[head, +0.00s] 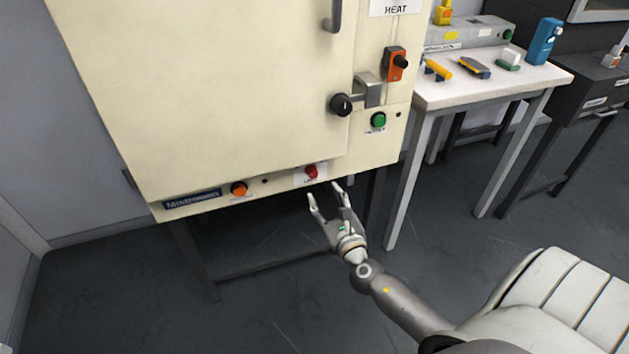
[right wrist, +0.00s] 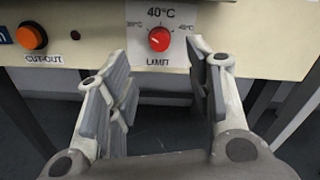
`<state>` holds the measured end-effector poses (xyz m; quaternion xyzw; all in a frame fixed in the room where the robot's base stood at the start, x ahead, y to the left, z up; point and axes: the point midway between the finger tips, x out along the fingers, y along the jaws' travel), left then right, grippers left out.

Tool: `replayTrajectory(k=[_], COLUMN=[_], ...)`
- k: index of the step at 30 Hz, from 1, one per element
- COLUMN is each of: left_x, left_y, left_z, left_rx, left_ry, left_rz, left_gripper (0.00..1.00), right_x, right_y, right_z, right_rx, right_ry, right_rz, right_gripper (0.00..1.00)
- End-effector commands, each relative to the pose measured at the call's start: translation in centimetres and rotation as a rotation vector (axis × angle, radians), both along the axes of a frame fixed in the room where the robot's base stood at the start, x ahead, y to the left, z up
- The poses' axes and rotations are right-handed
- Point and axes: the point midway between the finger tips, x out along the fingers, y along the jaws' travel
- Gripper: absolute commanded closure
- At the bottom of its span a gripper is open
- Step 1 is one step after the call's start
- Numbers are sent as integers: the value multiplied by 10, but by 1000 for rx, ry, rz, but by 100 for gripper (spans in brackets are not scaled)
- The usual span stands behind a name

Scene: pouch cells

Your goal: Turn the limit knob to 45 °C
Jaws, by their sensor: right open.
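The red limit knob (head: 311,171) sits on a white label low on the front of the cream cabinet (head: 230,90). In the right wrist view the knob (right wrist: 159,39) has LIMIT printed below it, 40 °C above, and smaller temperature marks at left and right. Where its pointer stands is too small to tell for sure. My right gripper (head: 325,191) is open and empty, just below and in front of the knob. In the right wrist view its fingers (right wrist: 162,58) stand either side of the knob, apart from it. My left gripper is not in view.
An orange CUT-OUT button (right wrist: 31,37) is left of the knob. A green button (head: 378,120), a black-knobbed door handle (head: 342,104) and an orange switch (head: 397,63) are higher right. A white table (head: 455,92) with tools stands at right. Space below the cabinet is open between its legs.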

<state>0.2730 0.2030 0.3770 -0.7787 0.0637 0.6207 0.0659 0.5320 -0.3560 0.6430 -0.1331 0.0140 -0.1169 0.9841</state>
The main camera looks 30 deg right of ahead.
Motion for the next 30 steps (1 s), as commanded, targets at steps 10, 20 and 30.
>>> replayTrajectory(k=[10, 20, 30], left_x=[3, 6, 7], left_y=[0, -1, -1], left_z=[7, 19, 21], left_rx=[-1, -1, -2], left_ry=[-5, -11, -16], left_rz=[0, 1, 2], left_gripper=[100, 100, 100], right_x=[62, 89, 89], right_y=[-15, -21, -21], right_z=[0, -1, -1], right_rx=[7, 7, 8], right_ry=[-1, 2, 1], right_rz=[-1, 0, 0], right_gripper=[52, 52, 61])
